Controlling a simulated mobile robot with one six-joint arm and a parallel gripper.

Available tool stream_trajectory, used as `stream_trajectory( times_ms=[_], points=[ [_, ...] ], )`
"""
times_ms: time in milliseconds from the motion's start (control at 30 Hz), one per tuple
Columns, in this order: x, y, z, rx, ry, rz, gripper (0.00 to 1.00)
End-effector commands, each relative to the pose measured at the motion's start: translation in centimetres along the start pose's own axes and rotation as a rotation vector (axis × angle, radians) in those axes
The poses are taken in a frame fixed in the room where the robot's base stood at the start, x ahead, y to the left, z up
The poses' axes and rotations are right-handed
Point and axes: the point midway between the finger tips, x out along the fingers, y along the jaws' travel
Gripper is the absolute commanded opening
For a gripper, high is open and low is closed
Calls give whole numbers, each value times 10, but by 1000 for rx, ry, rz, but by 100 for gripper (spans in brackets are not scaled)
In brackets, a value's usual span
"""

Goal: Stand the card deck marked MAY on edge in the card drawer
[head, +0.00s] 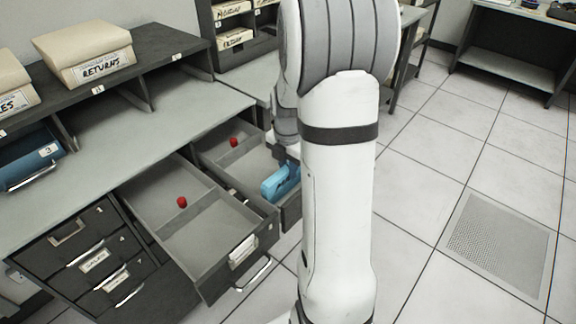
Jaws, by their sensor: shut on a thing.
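A blue block-like thing (279,182), which may be the card deck, is at the front of the right open drawer (222,160). No MAY mark can be read on it. My gripper (284,160) is above it and shut on it, partly hidden behind my white arm. Whether the block touches the drawer floor cannot be told. A second open drawer (205,232) is to the left, with a divider across it, a red knob (182,202) and a label on its front. The right drawer also holds a red knob (233,141).
Shut drawers (92,260) are at lower left. The grey counter (120,150) above is mostly clear. A RETURNS box (85,58) stands on the shelf, and a blue tray (32,165) marked 3 is at far left. Open tiled floor (430,180) lies right.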

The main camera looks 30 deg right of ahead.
Motion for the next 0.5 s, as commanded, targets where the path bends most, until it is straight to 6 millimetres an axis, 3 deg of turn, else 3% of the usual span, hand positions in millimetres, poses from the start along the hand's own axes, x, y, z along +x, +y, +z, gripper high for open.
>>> stream_trajectory(
  times_ms=[300,333,500],
  points=[
    [2,0,0,0,-1,1,0],
    [2,0,0,0,-1,1,22],
    [2,1,0,-1,-1,1,36]
  ],
)
